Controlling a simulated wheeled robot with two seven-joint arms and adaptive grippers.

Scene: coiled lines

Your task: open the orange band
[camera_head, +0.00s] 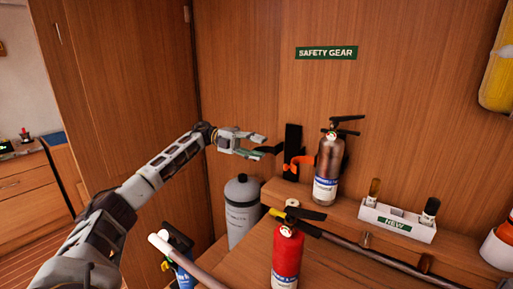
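The orange band (299,164) shows as a short curved piece at the left side of the bronze fire extinguisher (328,172), in front of a black wall bracket (292,138). The extinguisher stands upright on a wooden ledge; whether the band is fastened around it cannot be made out. My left gripper (262,147) is to the left of the bracket and band, fingers pointing right, open with nothing seen between them. A dark piece shows beside its fingertips, and whether they touch it is unclear. My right gripper is not in view.
A red extinguisher (287,256) stands in front, beside a metal rail (372,256). A grey cylinder (242,211) stands below my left gripper. A white tray marked NEW (397,223) sits on the ledge to the right. Wooden panels close off the back.

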